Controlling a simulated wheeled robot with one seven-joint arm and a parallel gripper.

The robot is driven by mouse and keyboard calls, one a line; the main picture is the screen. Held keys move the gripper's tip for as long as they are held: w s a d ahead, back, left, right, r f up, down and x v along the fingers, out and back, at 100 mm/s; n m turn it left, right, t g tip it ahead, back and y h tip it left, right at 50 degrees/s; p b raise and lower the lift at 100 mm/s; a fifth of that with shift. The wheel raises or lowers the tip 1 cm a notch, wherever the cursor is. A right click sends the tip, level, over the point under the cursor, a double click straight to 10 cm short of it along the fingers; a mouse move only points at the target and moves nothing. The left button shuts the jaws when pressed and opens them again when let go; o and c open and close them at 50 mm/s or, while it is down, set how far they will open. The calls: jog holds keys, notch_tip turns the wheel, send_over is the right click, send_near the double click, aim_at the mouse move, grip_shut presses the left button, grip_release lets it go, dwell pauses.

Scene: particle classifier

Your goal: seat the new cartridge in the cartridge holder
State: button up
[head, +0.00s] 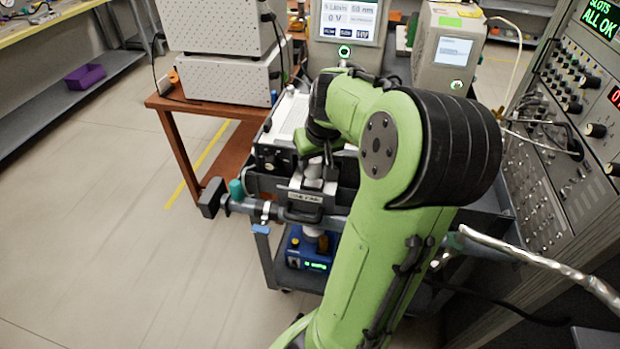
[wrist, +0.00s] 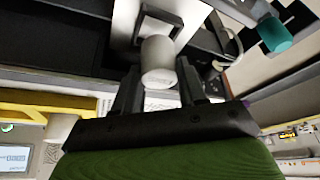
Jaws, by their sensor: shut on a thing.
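My gripper (wrist: 158,85) is shut on a white cylinder, which I take to be the new cartridge (wrist: 158,62). One dark finger is on each side of it. The head view shows the cartridge (head: 313,172) small, below my gripper (head: 318,158) and partly hidden by my arm. A pale metal block with a dark square frame (wrist: 172,22), apparently the cartridge holder, lies right by the cartridge's far end. In the head view this holder (head: 305,197) is on the cart-mounted instrument. I cannot tell whether the cartridge is inside it or only in front of it.
A horizontal pipe with a teal knob (head: 237,189) crosses in front of the holder. A blue pump unit (head: 308,250) sits on the cart's lower shelf. A control rack (head: 560,130) stands close on the right. The floor to the left is clear.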

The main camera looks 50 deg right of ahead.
aim_at(314, 170)
jog(key=shift+f+b, duration=0.75)
jog(key=shift+f, duration=1.1)
jog(key=o, duration=1)
jog(key=shift+o, duration=0.2)
jog(key=p+v, duration=0.7)
jog(key=v, duration=0.5)
jog(key=shift+r+p, duration=0.15)
jog(key=shift+p, duration=0.15)
